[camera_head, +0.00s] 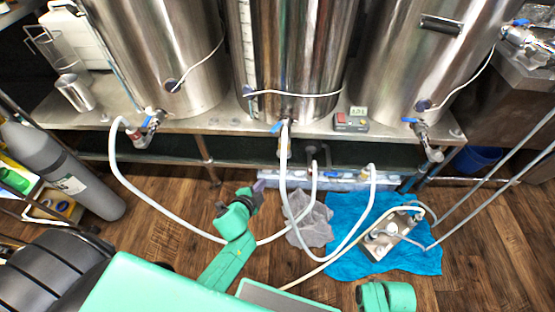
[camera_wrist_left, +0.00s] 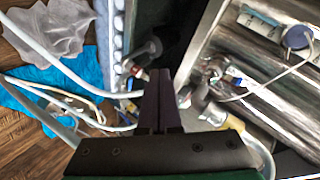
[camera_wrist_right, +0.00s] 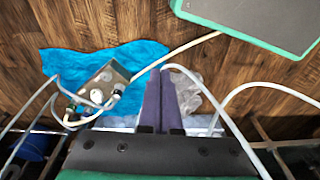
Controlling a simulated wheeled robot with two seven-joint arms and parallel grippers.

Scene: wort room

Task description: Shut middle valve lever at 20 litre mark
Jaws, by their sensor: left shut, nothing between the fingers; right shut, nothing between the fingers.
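The middle steel kettle (camera_head: 300,50) has a pale strip of litre marks (camera_head: 247,40) on its front left; the numbers and level are too small to read. Its valve has a small blue lever (camera_head: 277,127), with a white hose hanging below. In the left wrist view a valve with blue on it (camera_wrist_left: 235,75) lies right of the fingers. My left gripper (camera_head: 259,186) is shut and empty, below and left of the middle valve, apart from it. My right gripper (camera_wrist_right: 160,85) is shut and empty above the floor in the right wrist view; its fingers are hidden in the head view.
White hoses (camera_head: 130,180) loop from the valves to the floor. A pump (camera_head: 390,235) sits on a blue cloth (camera_head: 345,210), beside a grey rag (camera_head: 308,215). A red-and-grey controller (camera_head: 350,120) stands on the bench. A grey gas cylinder (camera_head: 60,170) leans at left.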

